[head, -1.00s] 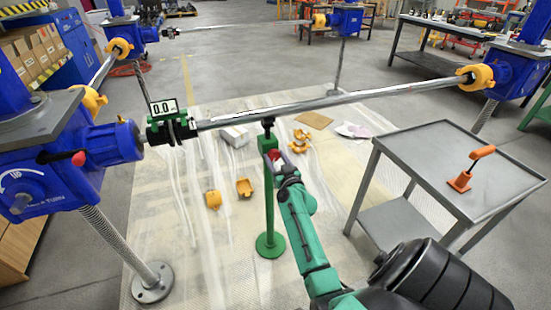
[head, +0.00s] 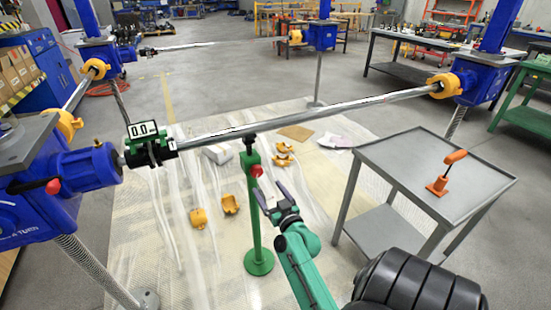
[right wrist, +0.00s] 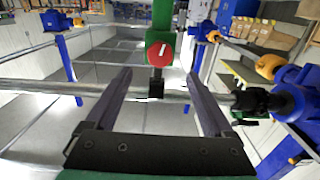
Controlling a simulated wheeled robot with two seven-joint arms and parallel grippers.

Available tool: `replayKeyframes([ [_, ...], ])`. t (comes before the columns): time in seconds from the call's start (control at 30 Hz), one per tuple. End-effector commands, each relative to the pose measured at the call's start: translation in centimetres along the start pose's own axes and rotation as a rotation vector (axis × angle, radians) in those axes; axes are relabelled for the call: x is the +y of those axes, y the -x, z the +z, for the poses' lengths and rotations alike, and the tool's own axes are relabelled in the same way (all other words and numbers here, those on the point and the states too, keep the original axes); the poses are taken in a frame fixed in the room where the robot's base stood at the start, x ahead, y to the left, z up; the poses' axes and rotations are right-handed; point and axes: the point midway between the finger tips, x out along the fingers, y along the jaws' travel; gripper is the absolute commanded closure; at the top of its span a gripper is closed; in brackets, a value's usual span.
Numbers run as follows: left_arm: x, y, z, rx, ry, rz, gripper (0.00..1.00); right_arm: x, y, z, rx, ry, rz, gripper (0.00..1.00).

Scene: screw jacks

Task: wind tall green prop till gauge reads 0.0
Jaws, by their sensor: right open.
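The tall green prop (head: 254,215) stands upright on its round base, its top at the long grey shaft (head: 320,115); contact is too small to tell. A red knob (head: 257,171) sits on its upper column and faces me in the right wrist view (right wrist: 160,54). The gauge (head: 143,129) on the shaft's left end appears to read 0.0; its last digit is hard to read. My right gripper (head: 273,193) is open and empty, just right of and below the knob. In the right wrist view its fingers (right wrist: 160,76) point toward the prop, apart from the knob.
A grey cart (head: 435,180) with an orange tool (head: 446,173) stands at right. Blue jacks (head: 92,167) hold the shafts. Yellow collar pieces (head: 230,204), a white box (head: 217,153) and a cardboard sheet (head: 296,132) lie on the floor mat.

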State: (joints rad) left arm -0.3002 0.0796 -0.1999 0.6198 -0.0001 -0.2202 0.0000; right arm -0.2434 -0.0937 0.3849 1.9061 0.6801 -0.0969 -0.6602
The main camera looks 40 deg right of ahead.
Motion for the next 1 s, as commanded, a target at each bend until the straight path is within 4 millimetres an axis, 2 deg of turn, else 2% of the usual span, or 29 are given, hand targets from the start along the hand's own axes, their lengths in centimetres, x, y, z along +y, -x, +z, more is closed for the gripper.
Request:
replayKeyframes([
  [0.03, 0.0, -0.1, 0.0, 0.0, 0.0, 0.0, 0.5, 0.0, 1.5, 0.2, -0.003, 0.002, 0.0, 0.13],
  [0.1, 0.0, -0.1, 0.0, 0.0, 0.0, 0.0, 0.5, 0.0, 3.2, 0.1, -0.003, 0.001, 0.0, 0.13],
  [0.2, 0.0, -0.2, 0.0, 0.0, 0.0, 0.0, 0.5, 0.0, 4.8, 0.1, -0.002, 0.001, 0.0, 0.13],
  [0.3, 0.0, -0.2, 0.0, 0.0, 0.0, 0.0, 0.5, 0.0, 5.5, 0.0, 0.001, -0.001, 0.001, 0.13],
  [1.0, 0.0, -0.2, 0.0, 0.0, 0.0, 0.0, 0.5, 0.0, 5.5, 0.0, 0.002, 0.0, 0.001, 0.13],
])
